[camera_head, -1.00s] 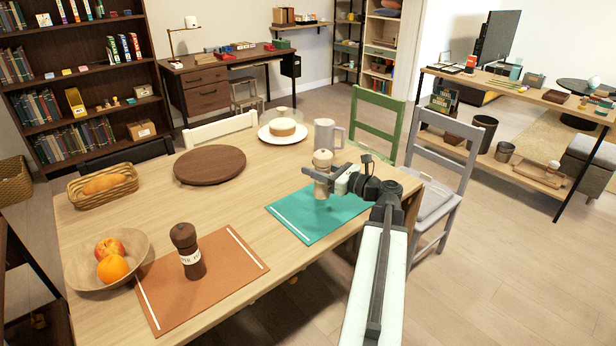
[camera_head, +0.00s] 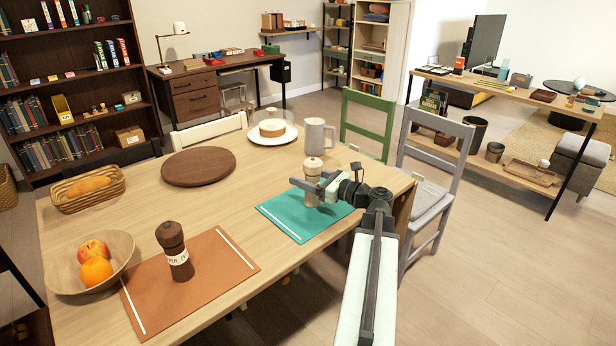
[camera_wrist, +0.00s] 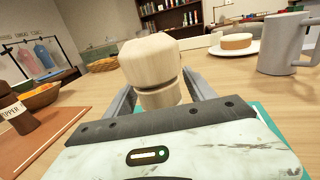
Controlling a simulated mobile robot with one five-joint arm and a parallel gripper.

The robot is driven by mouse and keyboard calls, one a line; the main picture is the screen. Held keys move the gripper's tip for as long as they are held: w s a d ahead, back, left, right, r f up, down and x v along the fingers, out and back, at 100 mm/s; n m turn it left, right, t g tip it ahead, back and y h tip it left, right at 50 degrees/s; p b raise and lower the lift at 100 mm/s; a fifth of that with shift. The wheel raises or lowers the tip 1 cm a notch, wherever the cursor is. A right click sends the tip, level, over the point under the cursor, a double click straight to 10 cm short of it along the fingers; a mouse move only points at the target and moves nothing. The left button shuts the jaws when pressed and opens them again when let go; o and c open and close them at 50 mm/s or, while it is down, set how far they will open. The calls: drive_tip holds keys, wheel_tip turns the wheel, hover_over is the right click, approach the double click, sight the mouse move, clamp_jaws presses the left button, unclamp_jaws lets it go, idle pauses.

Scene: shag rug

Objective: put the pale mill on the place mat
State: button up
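The pale mill (camera_head: 312,196) is upright over the teal place mat (camera_head: 282,222), with its base at or very close to the mat; I cannot tell if it touches. My gripper (camera_head: 314,186) has its fingers on both sides of the mill and looks shut on it. In the wrist view the pale mill's head (camera_wrist: 150,58) rises between the fingers of my gripper (camera_wrist: 160,95), which hides its lower body. An orange-brown mat (camera_head: 213,262) lies to the left, with a dark pepper mill (camera_head: 173,246) standing on it.
A grey mug (camera_head: 318,140) and a cake on a covered plate (camera_head: 272,130) stand behind the pale mill. A round brown board (camera_head: 198,166), a bread basket (camera_head: 88,190) and a fruit bowl (camera_head: 125,258) are further left. Green and grey chairs (camera_head: 435,160) stand at the right.

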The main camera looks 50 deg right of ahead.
drive_tip(key=shift+r+p, duration=0.3)
drive_tip(key=s, duration=0.4)
drive_tip(key=s+d, duration=0.1)
drive_tip(key=s, duration=0.3)
drive_tip(key=s+d, duration=0.1)
drive_tip(key=s, duration=0.3)
drive_tip(key=shift+d+f, duration=0.15)
drive_tip(key=shift+d, duration=0.05)
drive_tip(key=shift+w, duration=0.1)
